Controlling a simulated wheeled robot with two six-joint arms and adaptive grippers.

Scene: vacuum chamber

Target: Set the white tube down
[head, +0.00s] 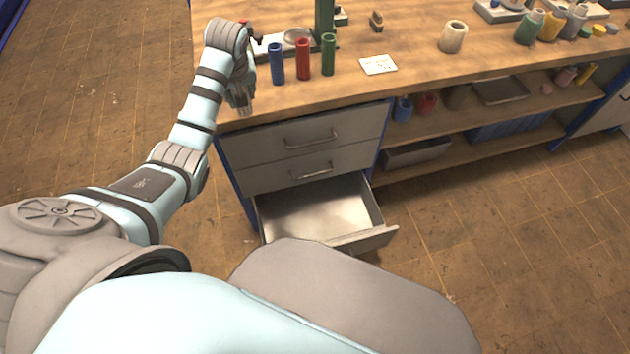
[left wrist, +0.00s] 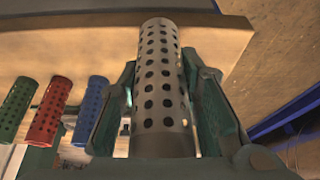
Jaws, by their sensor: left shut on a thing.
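The white tube (left wrist: 162,75), greyish and full of round holes, stands between the two fingers of my left gripper (left wrist: 160,110) in the left wrist view. The fingers are shut on it from both sides. In the head view my left gripper (head: 241,100) is at the left front corner of the wooden bench top, left of the blue tube. The white tube is hard to make out there, mostly hidden by the gripper. I cannot tell whether its lower end touches the bench. My right gripper is not in view.
Blue (head: 277,64), red (head: 303,59) and green (head: 328,54) tubes stand in a row right of the gripper. A white card (head: 378,64) lies further right, and a cream roll (head: 453,36) beyond it. Below, a drawer (head: 362,240) is open. Bare bench lies between card and roll.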

